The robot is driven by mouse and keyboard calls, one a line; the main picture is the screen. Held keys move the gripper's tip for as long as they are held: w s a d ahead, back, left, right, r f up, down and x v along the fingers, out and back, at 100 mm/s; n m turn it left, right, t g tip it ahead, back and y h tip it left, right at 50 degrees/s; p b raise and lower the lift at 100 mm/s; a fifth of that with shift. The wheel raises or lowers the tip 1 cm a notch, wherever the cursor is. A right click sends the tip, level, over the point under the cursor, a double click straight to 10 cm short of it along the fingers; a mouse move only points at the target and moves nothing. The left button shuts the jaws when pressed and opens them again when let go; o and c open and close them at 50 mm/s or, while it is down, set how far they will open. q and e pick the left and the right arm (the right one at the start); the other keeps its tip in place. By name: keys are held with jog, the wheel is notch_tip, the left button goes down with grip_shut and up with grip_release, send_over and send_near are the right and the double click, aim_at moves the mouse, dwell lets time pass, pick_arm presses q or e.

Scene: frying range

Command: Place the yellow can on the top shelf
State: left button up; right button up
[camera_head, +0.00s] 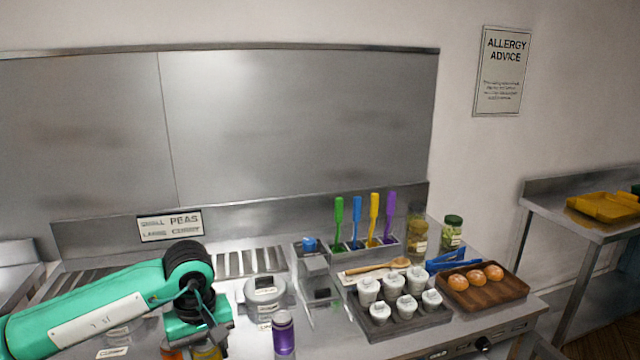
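My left arm comes in from the left, and my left gripper (200,325) is low over the counter, seen from behind; its fingertips are hidden. Just below it, at the bottom edge, a yellowish container (208,352) and an orange one (172,352) show in part. I cannot tell whether either is the yellow can, or whether the gripper touches them. A purple can (283,333) stands upright to the right of the gripper. No top shelf can be made out. My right gripper is out of view.
A grey lidded pot (265,294) stands behind the purple can. Farther right are a utensil holder (376,250), a tray of white cups (405,330), a wooden tray with buns (510,293) and jars (452,233). A steel side table (550,196) holds a yellow tray (603,206).

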pick_arm(q)
jog(key=s+f+m, duration=0.1)
jog(key=m, duration=0.1)
jog(key=s+m, duration=0.2)
jog(key=s+f+m, duration=0.1)
jog(key=m, duration=0.1)
jog(key=shift+s+a+f, duration=0.15)
jog(key=shift+s+f, duration=0.15)
jog(key=shift+f, duration=0.05)
